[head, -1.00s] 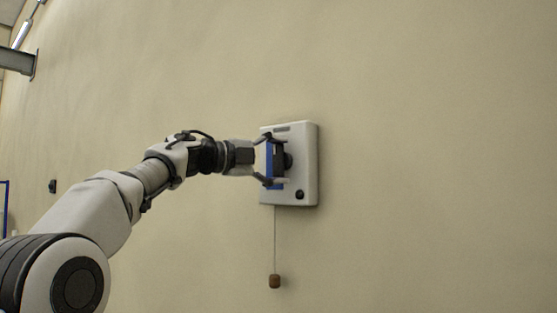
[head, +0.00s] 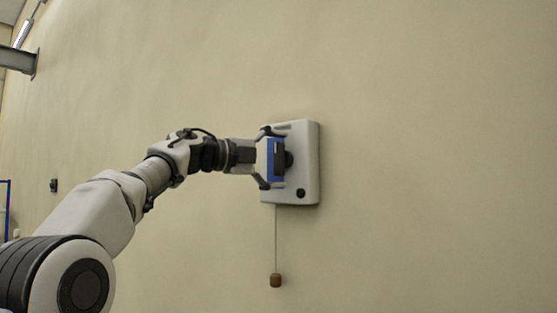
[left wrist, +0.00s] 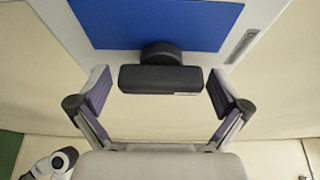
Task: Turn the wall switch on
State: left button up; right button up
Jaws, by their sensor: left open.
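The wall switch is a white box (head: 307,145) fixed to the wall, with a blue panel (head: 275,177) and a black handle (head: 280,157) standing out from its face on a round hub. My left gripper (head: 267,158) is open in front of the box, its fingers spread above and below the handle. In the left wrist view the black handle (left wrist: 160,78) lies crosswise between the open fingertips of my left gripper (left wrist: 158,88), with a gap at each end. The blue panel (left wrist: 155,22) is behind it.
A small black round part (head: 300,193) sits low on the box. A cord with a brown weight (head: 275,280) hangs below it. The beige wall around is mostly bare. A small dark fixture (head: 53,186) is at the left.

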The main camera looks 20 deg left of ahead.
pick_arm(q)
jog(key=v, duration=1.1)
jog(key=shift+s+a, duration=0.15)
jog(key=shift+a, duration=0.15)
jog(key=shift+s+a, duration=0.15)
